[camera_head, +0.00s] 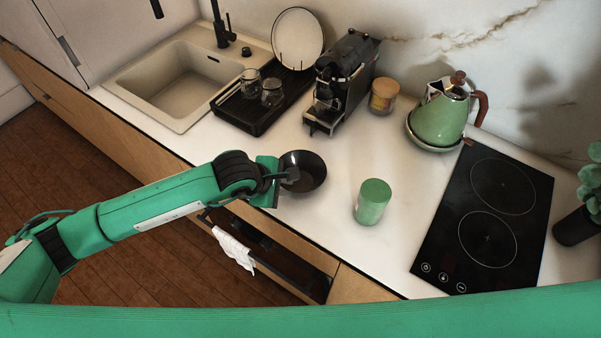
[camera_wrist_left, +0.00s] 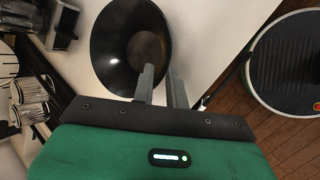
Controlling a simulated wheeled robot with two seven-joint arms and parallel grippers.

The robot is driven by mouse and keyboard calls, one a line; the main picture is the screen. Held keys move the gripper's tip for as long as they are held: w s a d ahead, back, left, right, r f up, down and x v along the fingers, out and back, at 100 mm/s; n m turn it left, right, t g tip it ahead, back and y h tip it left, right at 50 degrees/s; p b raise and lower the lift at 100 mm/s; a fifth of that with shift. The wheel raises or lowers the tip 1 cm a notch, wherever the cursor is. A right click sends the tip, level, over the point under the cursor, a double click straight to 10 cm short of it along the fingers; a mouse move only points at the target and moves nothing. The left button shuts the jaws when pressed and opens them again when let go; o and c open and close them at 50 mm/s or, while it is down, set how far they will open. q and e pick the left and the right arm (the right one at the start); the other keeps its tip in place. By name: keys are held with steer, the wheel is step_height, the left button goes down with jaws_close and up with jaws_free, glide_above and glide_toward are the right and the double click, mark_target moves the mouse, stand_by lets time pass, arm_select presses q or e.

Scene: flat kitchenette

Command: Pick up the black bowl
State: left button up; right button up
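The black bowl (camera_head: 312,165) sits on the white counter near its front edge. In the left wrist view the bowl (camera_wrist_left: 112,40) lies just beyond my fingers, its dark inside facing the camera. My left gripper (camera_head: 285,175) is at the bowl's left side in the head view. In the left wrist view its two fingers (camera_wrist_left: 160,82) stand either side of the near rim, one over the inside and one outside, with a narrow gap between them. Whether a finger touches the bowl is unclear. My right gripper is out of view.
A green canister (camera_head: 372,202) stands right of the bowl. Behind are a coffee machine (camera_head: 343,83) and a black tray (camera_head: 248,112) with glasses. A kettle (camera_head: 440,118) and cooktop (camera_head: 484,225) are at right. A towel (camera_head: 233,248) hangs below the counter's front edge.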

arm_select(q)
steer(key=shift+w+d+f+p, duration=0.1)
steer(key=shift+d+f+p, duration=0.15)
steer(key=shift+p, duration=0.2)
steer(key=x, duration=0.1)
steer(key=p+x, duration=0.2)
steer(key=x, duration=0.1)
steer(key=shift+s+d, duration=0.2)
steer(key=shift+s, duration=0.05)
steer(key=shift+w+d+f+p, duration=0.1)
steer(key=shift+w+f+p, duration=0.05)
steer(key=shift+f+p, duration=0.2)
steer(key=shift+r, duration=0.1)
jaws_close()
